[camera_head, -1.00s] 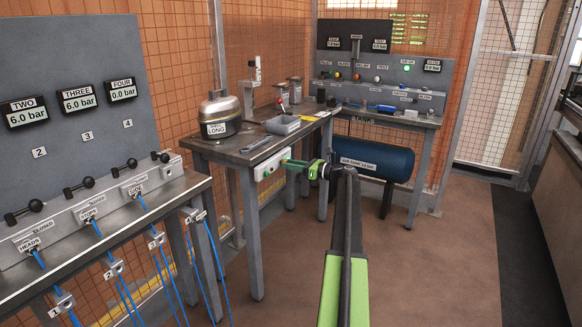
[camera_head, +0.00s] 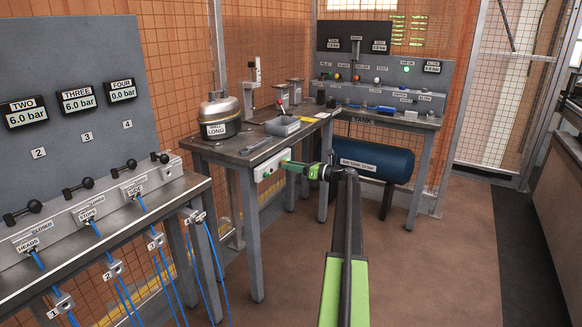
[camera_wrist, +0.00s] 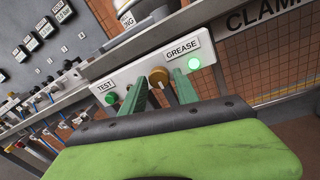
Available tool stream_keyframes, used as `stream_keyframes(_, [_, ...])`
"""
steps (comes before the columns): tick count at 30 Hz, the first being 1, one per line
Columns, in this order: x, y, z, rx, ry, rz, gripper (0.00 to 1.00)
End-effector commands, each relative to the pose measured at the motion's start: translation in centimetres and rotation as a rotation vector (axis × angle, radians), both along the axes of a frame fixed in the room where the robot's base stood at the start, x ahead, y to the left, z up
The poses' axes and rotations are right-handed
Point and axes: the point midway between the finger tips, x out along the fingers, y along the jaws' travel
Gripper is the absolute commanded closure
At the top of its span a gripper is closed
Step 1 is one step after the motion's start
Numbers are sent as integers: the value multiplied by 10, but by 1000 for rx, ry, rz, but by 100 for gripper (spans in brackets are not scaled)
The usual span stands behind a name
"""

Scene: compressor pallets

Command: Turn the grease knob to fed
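The grease knob (camera_wrist: 159,77) is a small brass-coloured knob on a white control box (camera_wrist: 113,82), below and left of the GREASE label. A green light glows to its right, and a green button under the TEST label is to its left. My gripper (camera_wrist: 160,78) has its two green fingers on either side of the knob. The fingers look apart, with slim gaps beside the knob; contact cannot be made out. In the head view my gripper (camera_head: 288,165) reaches the white box (camera_head: 267,174) on the bench's front edge and hides the knob. No fed mark is readable.
A valve panel (camera_head: 70,120) with blue hoses stands at left. A blue tank (camera_head: 372,160) lies behind my arm. The floor at right is clear.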

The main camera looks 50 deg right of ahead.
Motion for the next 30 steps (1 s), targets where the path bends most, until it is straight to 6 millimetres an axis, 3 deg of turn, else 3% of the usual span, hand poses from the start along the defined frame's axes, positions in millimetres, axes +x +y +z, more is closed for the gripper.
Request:
stream_keyframes(3, [1,0,0,0,-1,0,51])
stream_keyframes(14, [-7,-2,0,0,-2,-1,51])
stream_keyframes(30, [-136,-49,0,0,-2,-2,51])
